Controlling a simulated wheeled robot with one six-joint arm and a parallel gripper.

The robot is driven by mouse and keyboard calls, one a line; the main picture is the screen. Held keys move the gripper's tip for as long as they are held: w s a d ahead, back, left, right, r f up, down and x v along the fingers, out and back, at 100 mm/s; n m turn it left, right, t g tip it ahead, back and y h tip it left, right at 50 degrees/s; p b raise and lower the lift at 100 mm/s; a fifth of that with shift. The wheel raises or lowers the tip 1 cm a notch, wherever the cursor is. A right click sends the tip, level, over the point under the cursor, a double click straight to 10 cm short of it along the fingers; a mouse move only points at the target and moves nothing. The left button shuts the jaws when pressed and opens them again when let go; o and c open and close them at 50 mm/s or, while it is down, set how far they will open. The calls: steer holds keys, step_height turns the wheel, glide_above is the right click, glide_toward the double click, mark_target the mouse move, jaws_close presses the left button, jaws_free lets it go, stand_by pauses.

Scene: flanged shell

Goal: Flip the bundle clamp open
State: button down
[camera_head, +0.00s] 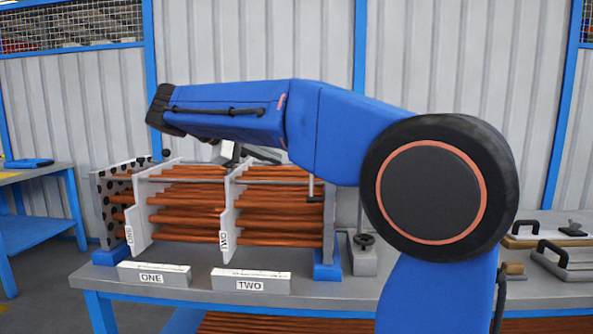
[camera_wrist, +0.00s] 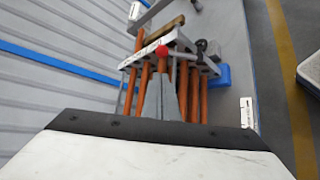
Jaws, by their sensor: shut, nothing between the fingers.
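The tube bundle (camera_head: 190,200) lies sideways on the bench, its copper tubes running between grey plates. A grey bar (camera_head: 200,180) crosses over its top, with a short upright piece (camera_head: 312,188) near its right end. In the wrist view a red ball knob (camera_wrist: 162,51) shows at the top of the bundle, just beyond my fingertips. I cannot tell whether it belongs to the clamp or whether the clamp is open. My gripper (camera_wrist: 163,80) is shut and empty, above the copper tubes (camera_wrist: 130,88). In the head view my arm largely hides it.
Blocks labelled ONE (camera_head: 152,276) and TWO (camera_head: 250,281) stand at the bench's front. A grey stand with a black knob (camera_head: 363,240) is right of the bundle. Handled plates (camera_head: 565,258) lie farther right. A corrugated wall stands behind.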

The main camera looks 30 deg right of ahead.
mark_target(311, 182)
steer(key=s+x, duration=0.1)
steer(key=x, duration=0.9)
steer(key=shift+w, duration=0.45)
